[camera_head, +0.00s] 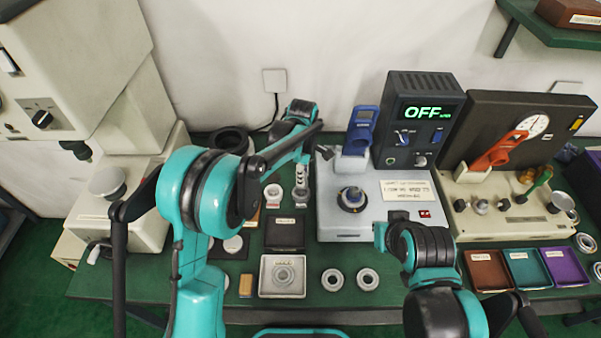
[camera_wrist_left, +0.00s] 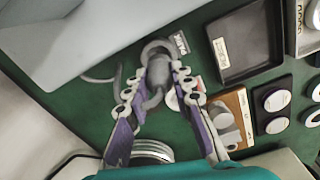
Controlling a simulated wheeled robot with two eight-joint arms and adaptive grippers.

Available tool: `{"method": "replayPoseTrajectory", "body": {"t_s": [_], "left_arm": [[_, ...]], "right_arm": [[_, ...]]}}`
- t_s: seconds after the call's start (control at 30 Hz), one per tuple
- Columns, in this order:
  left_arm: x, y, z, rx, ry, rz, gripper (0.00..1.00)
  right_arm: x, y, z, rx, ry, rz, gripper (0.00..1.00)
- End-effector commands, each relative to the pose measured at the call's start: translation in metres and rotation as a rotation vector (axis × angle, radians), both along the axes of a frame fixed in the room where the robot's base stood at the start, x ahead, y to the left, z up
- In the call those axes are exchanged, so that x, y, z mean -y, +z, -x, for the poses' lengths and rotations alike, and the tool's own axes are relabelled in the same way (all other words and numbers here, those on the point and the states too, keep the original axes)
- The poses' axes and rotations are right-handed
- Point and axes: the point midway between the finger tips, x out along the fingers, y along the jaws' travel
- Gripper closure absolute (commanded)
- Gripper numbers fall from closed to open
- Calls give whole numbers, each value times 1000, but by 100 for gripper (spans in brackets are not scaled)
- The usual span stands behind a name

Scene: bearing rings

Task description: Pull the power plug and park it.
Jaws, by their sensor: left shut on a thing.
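My left gripper (camera_head: 301,182) reaches down over the green bench, just left of the pale heater unit (camera_head: 335,222). In the left wrist view its fingers (camera_wrist_left: 168,86) are shut on a grey plug (camera_wrist_left: 181,72). A grey cord loops around beside the plug. In the head view the plug is hidden or too small to make out at the fingers. A wall socket (camera_head: 274,80) with a black cable is on the back wall. The dark control box (camera_head: 400,135) shows OFF. My right arm is at the lower right; its fingers do not show.
A dark tray (camera_head: 285,247) and a pale tray with a ring (camera_head: 265,289) lie in front of my left gripper. Loose rings (camera_head: 332,280) lie nearby. A gauge station (camera_head: 505,228) and coloured trays (camera_head: 487,288) stand on the right. A large pale machine (camera_head: 130,190) stands on the left.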

Motion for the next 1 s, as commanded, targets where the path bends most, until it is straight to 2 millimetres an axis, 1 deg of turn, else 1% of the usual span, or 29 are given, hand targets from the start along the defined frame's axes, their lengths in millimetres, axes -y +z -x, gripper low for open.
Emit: {"method": "replayPoseTrajectory", "body": {"t_s": [0.03, 0.2, 0.4, 1.0], "left_arm": [[-1, -8, -1, 0, 1, 0, 100], [-1, -28, -1, 0, 1, 0, 100], [-1, -42, -1, 0, 1, 0, 100], [-1, -43, -1, 0, 1, 0, 100]], "right_arm": [[0, -6, 0, 0, 0, 0, 100], [0, -18, 0, 0, 0, 0, 100], [0, -28, 0, 0, 0, 0, 100], [0, -28, 0, 0, 0, 0, 100]]}}
